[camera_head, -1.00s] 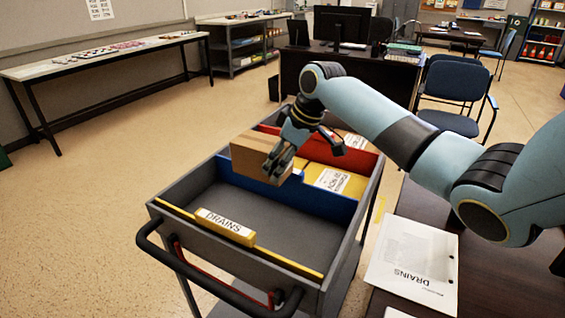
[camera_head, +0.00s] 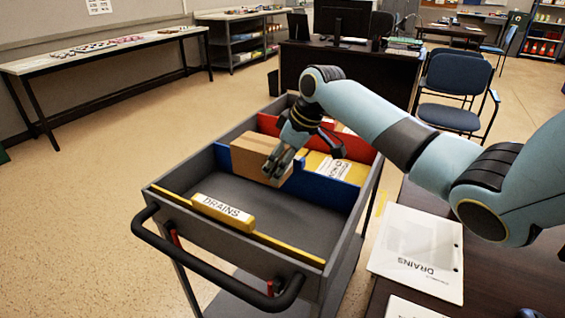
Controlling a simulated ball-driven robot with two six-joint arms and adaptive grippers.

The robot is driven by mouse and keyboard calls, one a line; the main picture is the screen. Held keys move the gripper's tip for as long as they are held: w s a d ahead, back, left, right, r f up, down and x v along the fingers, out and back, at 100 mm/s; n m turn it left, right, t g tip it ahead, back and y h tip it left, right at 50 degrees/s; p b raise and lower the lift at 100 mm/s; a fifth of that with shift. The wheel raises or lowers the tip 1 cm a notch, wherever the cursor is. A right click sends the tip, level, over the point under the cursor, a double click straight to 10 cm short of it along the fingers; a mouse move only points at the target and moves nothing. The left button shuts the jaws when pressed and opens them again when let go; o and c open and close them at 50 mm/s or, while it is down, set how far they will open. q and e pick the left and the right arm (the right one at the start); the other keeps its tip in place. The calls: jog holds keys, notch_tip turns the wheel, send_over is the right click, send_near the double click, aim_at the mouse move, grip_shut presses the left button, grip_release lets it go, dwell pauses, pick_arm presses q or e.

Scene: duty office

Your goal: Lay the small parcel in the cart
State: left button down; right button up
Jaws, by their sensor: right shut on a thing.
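The small parcel (camera_head: 248,157) is a brown cardboard box. My right gripper (camera_head: 277,170) is shut on it at its right end and holds it within the outline of the cart (camera_head: 165,187). The parcel overlaps the blue divider (camera_head: 322,190); I cannot tell whether it touches the divider or the cart. The grey cart is open at the top, with a black handle at its near end. My left gripper is not in view.
Beyond the blue divider lie a yellow item with a white label (camera_head: 333,168) and a red divider (camera_head: 356,149). A dark desk with papers (camera_head: 418,253) stands close on the right. Chairs (camera_head: 452,85) and a monitor desk stand behind. The floor at left is clear.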

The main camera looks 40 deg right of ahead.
jog(key=o, duration=1.4)
jog(key=shift+r, duration=0.1)
jog(key=v, duration=1.1)
jog(key=shift+s+d+r, duration=0.1)
jog(key=shift+s+r, duration=0.15)
jog(key=shift+r, duration=0.1)
